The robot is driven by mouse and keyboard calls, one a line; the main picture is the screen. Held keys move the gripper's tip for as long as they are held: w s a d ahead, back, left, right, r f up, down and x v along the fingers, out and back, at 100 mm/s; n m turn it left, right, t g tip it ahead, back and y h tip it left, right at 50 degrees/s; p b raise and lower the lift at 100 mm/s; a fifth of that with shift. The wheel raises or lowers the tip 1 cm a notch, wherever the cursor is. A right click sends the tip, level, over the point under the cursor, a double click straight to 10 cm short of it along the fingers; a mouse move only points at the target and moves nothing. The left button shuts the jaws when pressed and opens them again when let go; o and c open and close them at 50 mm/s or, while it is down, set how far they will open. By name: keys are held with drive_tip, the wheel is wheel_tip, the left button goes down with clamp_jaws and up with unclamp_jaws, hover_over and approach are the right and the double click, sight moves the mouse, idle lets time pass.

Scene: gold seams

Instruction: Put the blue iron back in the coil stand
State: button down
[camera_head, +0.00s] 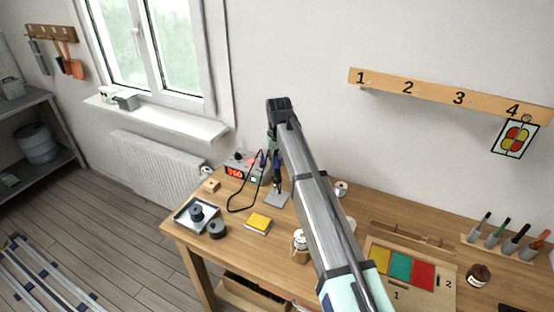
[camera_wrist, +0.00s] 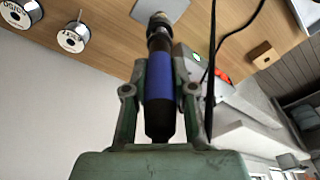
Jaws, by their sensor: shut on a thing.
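The blue iron (camera_wrist: 187,75) is held between the two green fingers of my gripper (camera_wrist: 160,100) in the wrist view. Its dark rear end points toward my palm and its metal collar (camera_wrist: 158,25) points away, toward the bench. In the head view my gripper (camera_head: 273,150) is above the back of the bench, with the iron upright below it. The coil stand's grey base plate (camera_head: 277,199) lies directly beneath; part of it also shows behind the collar in the wrist view (camera_wrist: 150,6). The coil is not distinct, and I cannot tell whether the tip is inside it.
A yellow sponge (camera_head: 259,222), a tray (camera_head: 186,214) and a small wooden block (camera_head: 211,186) are to the left. My arm hides part of the bench.

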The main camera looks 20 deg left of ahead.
drive_tip(key=shift+f+b, duration=0.3)
drive_tip(key=shift+f, duration=0.75)
drive_tip(key=shift+c, duration=2)
unclamp_jaws()
drive_tip(key=shift+r+p, duration=1.7)
drive_tip(key=shift+r, duration=1.8)
